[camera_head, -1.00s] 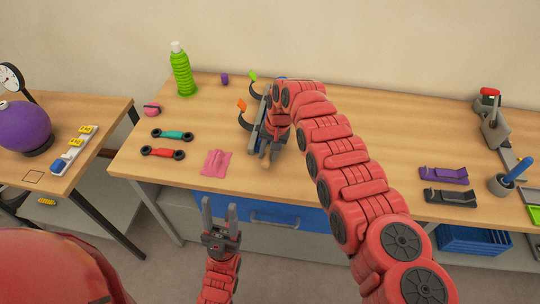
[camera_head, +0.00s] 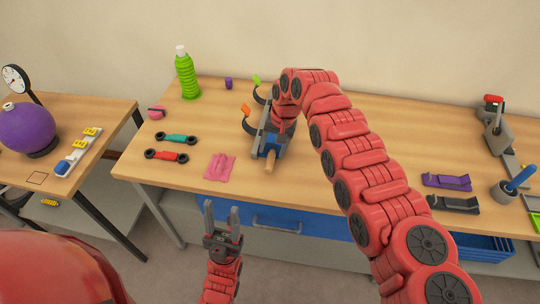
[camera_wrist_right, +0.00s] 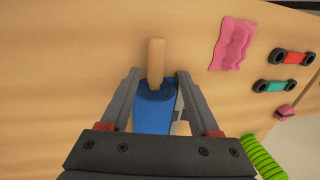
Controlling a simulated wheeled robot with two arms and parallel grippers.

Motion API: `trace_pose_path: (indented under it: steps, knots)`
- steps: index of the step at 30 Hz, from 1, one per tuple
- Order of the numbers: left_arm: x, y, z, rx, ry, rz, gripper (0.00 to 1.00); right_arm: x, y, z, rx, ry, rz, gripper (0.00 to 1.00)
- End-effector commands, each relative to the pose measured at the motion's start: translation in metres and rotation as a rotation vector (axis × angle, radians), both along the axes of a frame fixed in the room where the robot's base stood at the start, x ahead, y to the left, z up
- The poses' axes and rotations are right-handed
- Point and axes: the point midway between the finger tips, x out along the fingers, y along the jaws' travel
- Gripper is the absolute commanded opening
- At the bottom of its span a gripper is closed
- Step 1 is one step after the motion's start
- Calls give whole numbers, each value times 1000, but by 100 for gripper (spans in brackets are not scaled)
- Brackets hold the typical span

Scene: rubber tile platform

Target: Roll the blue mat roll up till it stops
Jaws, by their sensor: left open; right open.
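The blue mat roll (camera_head: 271,149) lies on the wooden workbench, partly hidden under my right arm. A wooden rod (camera_head: 269,165) sticks out of its near end. In the right wrist view the blue mat (camera_wrist_right: 153,112) shows its coiled end, with the rod (camera_wrist_right: 156,60) projecting from it. My right gripper (camera_head: 271,143) is over the roll. In the wrist view its open fingers (camera_wrist_right: 158,78) stand on either side of the blue roll, not closed on it. My left gripper (camera_head: 221,210) is open and empty in front of the bench edge.
A pink cloth (camera_head: 219,166), a red tool (camera_head: 166,155) and a teal tool (camera_head: 176,138) lie left of the roll. A green bottle (camera_head: 187,76) stands at the back left. Bench right of my arm holds purple (camera_head: 446,181) and black holders. Bare wood surrounds the roll's near end.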

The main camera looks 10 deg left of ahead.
Motion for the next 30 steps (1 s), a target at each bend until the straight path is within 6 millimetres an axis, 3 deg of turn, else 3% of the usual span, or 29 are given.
trace_pose_path:
  steps: [9, 15, 30]
  knots:
    - [0, 0, -19, 0, 0, 0, 50, 1, -16, 81, 0, -4, 1, 62]
    - [0, 0, -23, 0, 0, 0, 50, 0, -22, 113, -2, 0, 1, 62]
    - [0, 0, -23, 0, 0, 0, 50, -1, -23, 122, 0, 4, 3, 62]
